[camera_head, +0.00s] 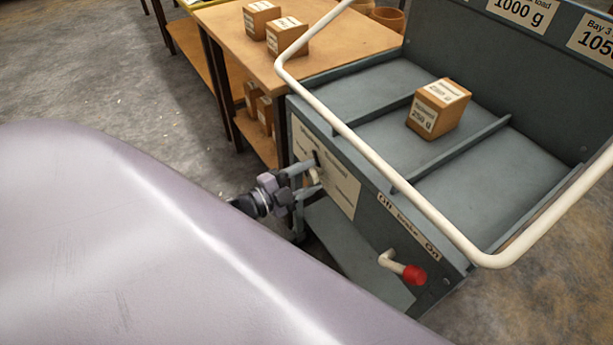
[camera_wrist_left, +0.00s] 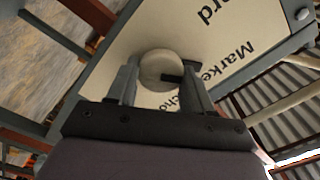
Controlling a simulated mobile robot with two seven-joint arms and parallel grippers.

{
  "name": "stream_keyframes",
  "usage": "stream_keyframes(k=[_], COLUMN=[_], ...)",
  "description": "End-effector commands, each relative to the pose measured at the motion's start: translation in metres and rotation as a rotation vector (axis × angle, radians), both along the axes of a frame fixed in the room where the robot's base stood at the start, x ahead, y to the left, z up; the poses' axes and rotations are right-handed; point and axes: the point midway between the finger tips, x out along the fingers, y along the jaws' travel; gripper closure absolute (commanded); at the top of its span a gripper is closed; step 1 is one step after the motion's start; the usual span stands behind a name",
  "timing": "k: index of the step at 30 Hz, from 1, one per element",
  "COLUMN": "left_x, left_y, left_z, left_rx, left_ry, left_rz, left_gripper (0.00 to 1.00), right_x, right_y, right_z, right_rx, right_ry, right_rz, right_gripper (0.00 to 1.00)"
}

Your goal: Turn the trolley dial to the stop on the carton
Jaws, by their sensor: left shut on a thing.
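The trolley dial is a round pale knob (camera_wrist_left: 158,66) on a cream plate (camera_wrist_left: 222,35) with printed stops. A dark mark on the knob points right, towards the word that begins "Marke". In the head view the plate (camera_head: 342,190) is on the trolley's front and its print is too small to read. My left gripper (camera_head: 312,176) is shut on the knob, one finger on each side; its fingers also show in the left wrist view (camera_wrist_left: 160,85). A box-like block (camera_head: 439,108) labelled 250 g sits in the trolley tray; I cannot tell whether it is the carton.
The grey trolley (camera_head: 390,75) has a cream rail (camera_head: 372,165) around its top. A brake lever with a red end (camera_head: 414,274) is right of the plate. A wooden table (camera_head: 340,37) with labelled blocks (camera_head: 287,36) stands behind. My purplish body covers the lower left.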

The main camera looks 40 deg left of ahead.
Motion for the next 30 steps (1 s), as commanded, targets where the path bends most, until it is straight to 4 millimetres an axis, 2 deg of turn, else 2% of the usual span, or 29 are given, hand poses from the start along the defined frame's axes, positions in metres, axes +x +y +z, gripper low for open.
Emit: stream_keyframes(k=[30], left_x=[-0.001], left_y=[0.0], left_z=[-0.007], left_rx=[0.846], left_ry=[-0.349], left_rz=[0.0], left_gripper=[0.8], right_x=[0.0], right_y=[0.0], right_z=[-0.033], right_rx=[0.0], right_ry=[-0.001], right_rz=[0.0], right_gripper=[0.57])
